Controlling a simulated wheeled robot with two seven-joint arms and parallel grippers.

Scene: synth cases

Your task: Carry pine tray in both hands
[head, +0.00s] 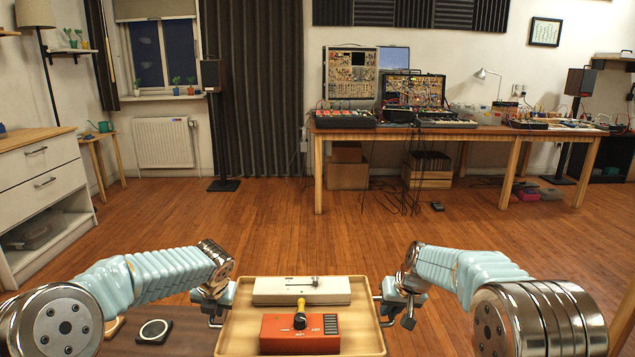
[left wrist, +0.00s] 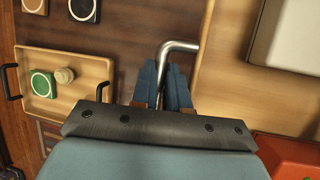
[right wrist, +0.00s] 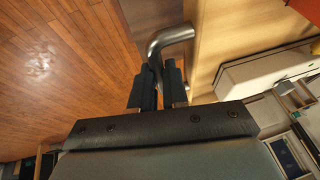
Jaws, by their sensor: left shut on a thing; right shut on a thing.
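The pine tray (head: 367,325) is at the bottom centre of the head view, between my two grippers, and looks about level. A cream-white box with a slider (head: 301,291) lies at its far side. An orange-red box (head: 300,334) with a black knob lies nearer, with a yellow-handled thing (head: 301,306) at its far edge. My left gripper (head: 215,306) is shut on the tray's left metal handle (left wrist: 178,46). My right gripper (head: 402,303) is shut on the right metal handle (right wrist: 168,38). The tray's near edge is cut off by the frame.
A dark wooden surface (head: 190,335) is at the lower left, with a round black-and-white piece (head: 154,330). A smaller tray with black handles (left wrist: 90,72) shows in the left wrist view. Ahead is open wood floor (head: 270,225); a long workbench (head: 470,131) stands beyond.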

